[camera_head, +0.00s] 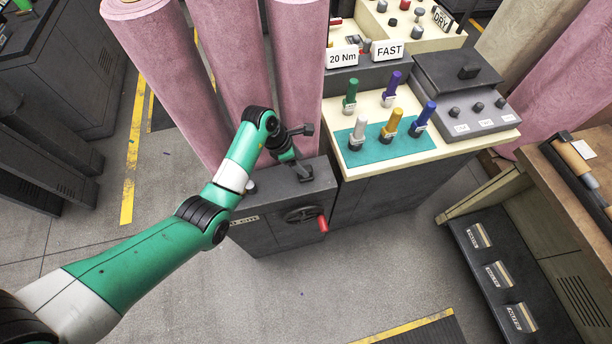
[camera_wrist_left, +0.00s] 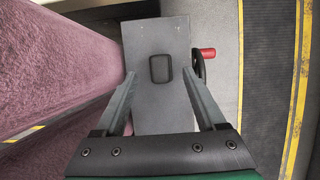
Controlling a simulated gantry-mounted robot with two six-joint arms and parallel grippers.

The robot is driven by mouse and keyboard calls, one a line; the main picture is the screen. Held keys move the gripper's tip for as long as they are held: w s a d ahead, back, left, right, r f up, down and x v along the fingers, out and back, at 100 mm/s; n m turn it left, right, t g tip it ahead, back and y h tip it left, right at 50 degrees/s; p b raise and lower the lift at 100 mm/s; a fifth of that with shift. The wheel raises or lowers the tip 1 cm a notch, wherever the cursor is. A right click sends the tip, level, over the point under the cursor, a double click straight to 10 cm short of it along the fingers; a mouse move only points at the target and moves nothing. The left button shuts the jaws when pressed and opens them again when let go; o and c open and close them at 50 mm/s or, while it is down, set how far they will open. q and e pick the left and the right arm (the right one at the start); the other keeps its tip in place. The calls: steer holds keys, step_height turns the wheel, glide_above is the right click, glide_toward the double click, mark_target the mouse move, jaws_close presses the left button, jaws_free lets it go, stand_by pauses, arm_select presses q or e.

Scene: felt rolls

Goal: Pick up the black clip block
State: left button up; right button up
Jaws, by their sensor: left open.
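The black clip block (camera_wrist_left: 161,68) is a small dark block with rounded corners. It lies on the flat grey top of a cabinet (camera_wrist_left: 154,35) in the left wrist view. My left gripper (camera_head: 306,151) is open and empty above this cabinet in the head view. In the left wrist view its two fingers stand on either side of the block, with a gap on both sides. In the head view I cannot clearly tell the block from the dark gripper fingers. My right gripper is not in view.
The cabinet has a handwheel with a red handle (camera_head: 323,223) on its front. Pink felt rolls (camera_head: 240,50) stand close behind. A console with coloured pegs on a teal mat (camera_head: 372,159) stands to the right. Open floor (camera_head: 300,290) lies in front.

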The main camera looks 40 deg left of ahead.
mark_target(306, 169)
arm_select(q)
steer(key=shift+w+f, duration=0.1)
steer(key=shift+f, duration=0.15)
steer(key=b+x, duration=0.1)
steer(key=x, duration=0.1)
steer(key=b+x, duration=0.1)
steer(key=x, duration=0.1)
steer(key=shift+s+f+b, duration=0.25)
steer(key=shift+s+b, duration=0.05)
steer(key=shift+w+d+f, duration=0.1)
steer(key=shift+w+f, duration=0.05)
steer(key=shift+f, duration=0.2)
steer(key=shift+w+r, duration=0.1)
jaws_close()
